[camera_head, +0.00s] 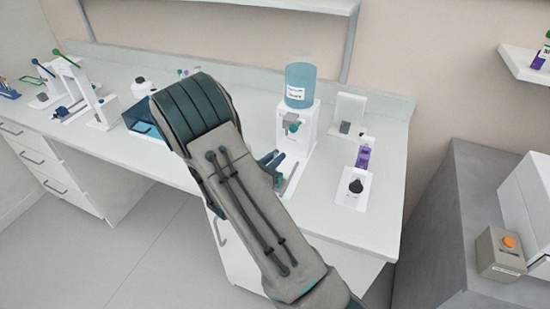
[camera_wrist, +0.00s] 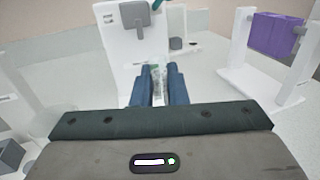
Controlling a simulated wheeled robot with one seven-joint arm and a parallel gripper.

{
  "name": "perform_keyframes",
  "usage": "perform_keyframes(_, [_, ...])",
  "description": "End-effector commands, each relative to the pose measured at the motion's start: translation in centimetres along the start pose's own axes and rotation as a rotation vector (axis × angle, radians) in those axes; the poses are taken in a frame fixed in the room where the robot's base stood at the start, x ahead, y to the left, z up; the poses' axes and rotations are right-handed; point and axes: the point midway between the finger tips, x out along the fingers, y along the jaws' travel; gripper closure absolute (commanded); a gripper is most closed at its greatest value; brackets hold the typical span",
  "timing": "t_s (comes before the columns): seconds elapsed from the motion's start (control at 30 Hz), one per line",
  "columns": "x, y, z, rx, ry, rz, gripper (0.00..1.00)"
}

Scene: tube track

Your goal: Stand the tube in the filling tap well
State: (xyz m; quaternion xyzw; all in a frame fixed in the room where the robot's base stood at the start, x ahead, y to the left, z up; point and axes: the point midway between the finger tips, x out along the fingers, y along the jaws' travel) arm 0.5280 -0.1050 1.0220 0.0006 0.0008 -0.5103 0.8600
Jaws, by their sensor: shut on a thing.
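The filling tap is a white stand (camera_head: 307,135) with a blue-green bottle (camera_head: 299,86) on top and a grey tap block (camera_head: 292,124) on its front. In the wrist view the grey tap block (camera_wrist: 137,14) is ahead of and above my fingers. My gripper (camera_wrist: 158,76) is shut on a small, pale, clear tube (camera_wrist: 157,73), which shows narrowly between the blue fingers. In the head view my gripper (camera_head: 270,162) is low in front of the stand, and my arm hides the tube. I cannot make out the well or whether the tube touches it.
To the right stand a white holder with a purple block (camera_head: 363,157) and a white plate with a black round part (camera_head: 355,186). A white upright panel (camera_head: 350,112) is behind them. A blue tray (camera_head: 140,117) and white lever stands (camera_head: 97,108) are to the left.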

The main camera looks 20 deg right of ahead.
Motion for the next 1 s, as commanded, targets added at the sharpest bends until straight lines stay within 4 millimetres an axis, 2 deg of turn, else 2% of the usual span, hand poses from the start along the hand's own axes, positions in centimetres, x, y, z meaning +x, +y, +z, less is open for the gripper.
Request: perform_keyframes(1.0, [0.0, 0.0, -1.9, 0.000, 0.000, 0.000, 1.00])
